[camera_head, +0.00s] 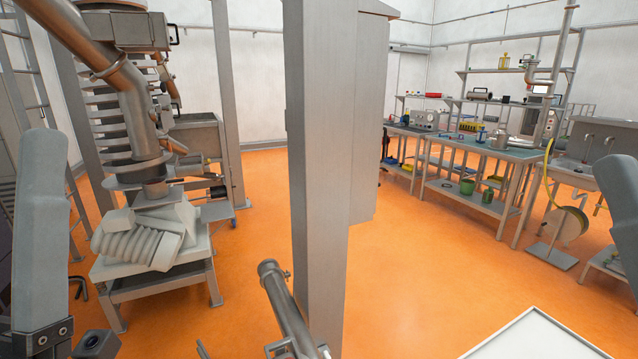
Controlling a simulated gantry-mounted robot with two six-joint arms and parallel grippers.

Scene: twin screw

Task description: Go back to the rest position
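Grey links of my arms show at the left edge and the right edge. Neither gripper shows; both lie outside the picture. A dark joint and a small black camera-like part sit at the bottom left below my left arm link. A pale machine (150,252) with ribbed, screw-like barrels stands on a stand at the left, under a copper-coloured pipe (118,82). No gripper is seen touching anything.
A wide grey column (318,150) rises in the middle. A metal pipe end (285,308) stands in front of it. A workbench (480,202) with instruments and a hose reel (566,226) are at the right. A white panel (540,340) lies at the bottom right. Orange floor (430,270) is clear between.

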